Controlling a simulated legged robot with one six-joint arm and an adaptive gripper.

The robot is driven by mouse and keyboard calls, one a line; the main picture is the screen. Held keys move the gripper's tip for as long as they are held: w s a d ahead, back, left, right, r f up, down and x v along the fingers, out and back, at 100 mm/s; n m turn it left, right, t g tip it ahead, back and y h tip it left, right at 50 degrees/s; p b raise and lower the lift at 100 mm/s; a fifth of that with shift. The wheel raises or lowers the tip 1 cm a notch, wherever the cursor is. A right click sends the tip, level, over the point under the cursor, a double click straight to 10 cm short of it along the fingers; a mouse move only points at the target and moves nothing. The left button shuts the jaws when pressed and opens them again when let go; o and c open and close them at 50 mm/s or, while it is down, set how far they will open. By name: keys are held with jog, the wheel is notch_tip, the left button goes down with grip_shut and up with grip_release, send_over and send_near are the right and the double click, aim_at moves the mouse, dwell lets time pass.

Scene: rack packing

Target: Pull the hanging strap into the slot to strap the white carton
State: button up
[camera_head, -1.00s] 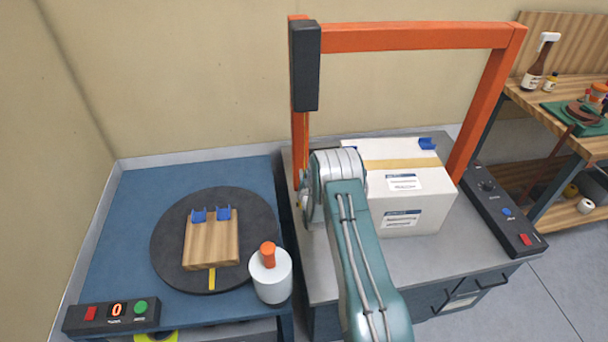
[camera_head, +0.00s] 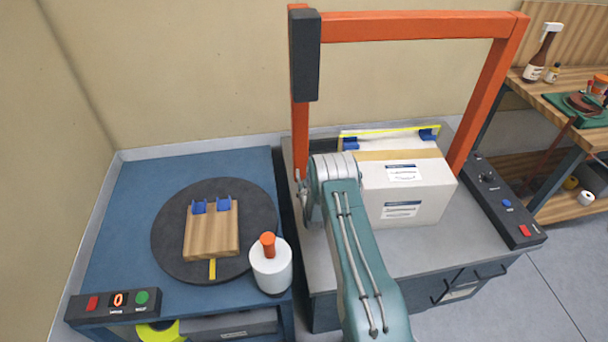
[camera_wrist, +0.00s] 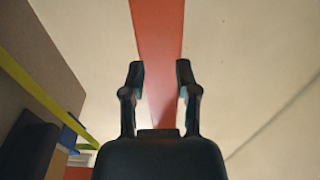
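The white carton (camera_head: 425,205) stands on the grey bench inside the orange strapping frame (camera_head: 420,27). Blue corner pieces (camera_head: 428,135) sit at its top edges. The yellow strap (camera_head: 390,131) runs across the carton's top between them; it also shows at the left of the wrist view (camera_wrist: 40,94), beside a blue corner piece (camera_wrist: 70,135). My gripper (camera_wrist: 160,75) is open and empty, its fingers apart, with an orange post (camera_wrist: 158,40) beyond them. In the head view my arm hides the fingers, the slot and the carton's left side.
A control panel (camera_head: 505,205) lies right of the carton. On the left, a blue table (camera_head: 130,225) holds a dark turntable (camera_head: 168,240) with a wooden block (camera_head: 210,240) and a white orange-topped cylinder (camera_head: 271,268). The bench front is clear.

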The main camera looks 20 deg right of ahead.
jog(key=shift+s, duration=0.1)
jog(key=s+a, duration=0.2)
jog(key=s, duration=0.9)
jog(key=shift+s+a, duration=0.2)
jog(key=shift+s, duration=0.1)
jog(key=w+a+r+g+y, duration=0.1)
jog(key=w+r, duration=0.1)
jog(key=r, duration=0.5)
jog(key=w+a+r+g, duration=0.2)
jog(key=r, duration=0.6)
jog(key=s+a+r+n+g+y, duration=0.1)
jog(key=s+a+r, duration=0.15)
jog(key=r, duration=0.35)
jog(key=s+a+r+g, duration=0.1)
jog(key=s+r+g, duration=0.15)
jog(key=r, duration=0.35)
jog(key=s+a+r+g, duration=0.1)
jog(key=s+r, duration=0.2)
jog(key=s, duration=0.8)
jog(key=s+a+r+g+y, duration=0.1)
jog(key=s+r, duration=0.3)
jog(key=s, duration=0.7)
jog(key=s+a+r+n+g, duration=0.1)
jog(key=s+a+r+g, duration=0.2)
jog(key=s, duration=0.8)
jog(key=shift+a+r, duration=0.2)
jog(key=shift+a, duration=0.05)
